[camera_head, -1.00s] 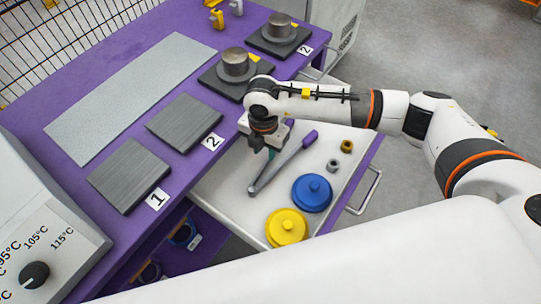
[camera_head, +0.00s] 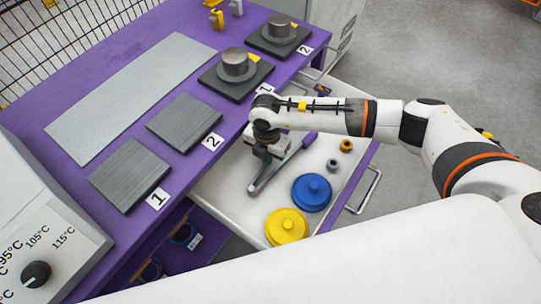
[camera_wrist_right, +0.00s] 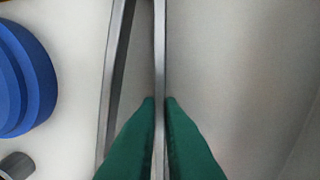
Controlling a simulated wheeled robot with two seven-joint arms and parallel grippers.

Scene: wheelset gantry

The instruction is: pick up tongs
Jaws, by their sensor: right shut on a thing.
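The tongs (camera_head: 272,175) lie in the white open drawer, grey metal arms with a purple end (camera_head: 309,139) pointing to the upper right. My right gripper (camera_head: 264,158) reaches down over them, its body hiding part of them. In the right wrist view, its green fingertips (camera_wrist_right: 160,103) are closed on one thin metal arm of the tongs (camera_wrist_right: 160,50). The other metal arm (camera_wrist_right: 117,75) runs just left of the fingers, apart from them. My left gripper is not in view.
A blue lidded disc (camera_head: 312,192) and a yellow one (camera_head: 286,227) sit in the drawer (camera_head: 228,190) near the tongs. Small brass (camera_head: 346,145) and grey (camera_head: 333,165) nuts lie to the right. The purple table (camera_head: 75,122) with plates borders the drawer on the left.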

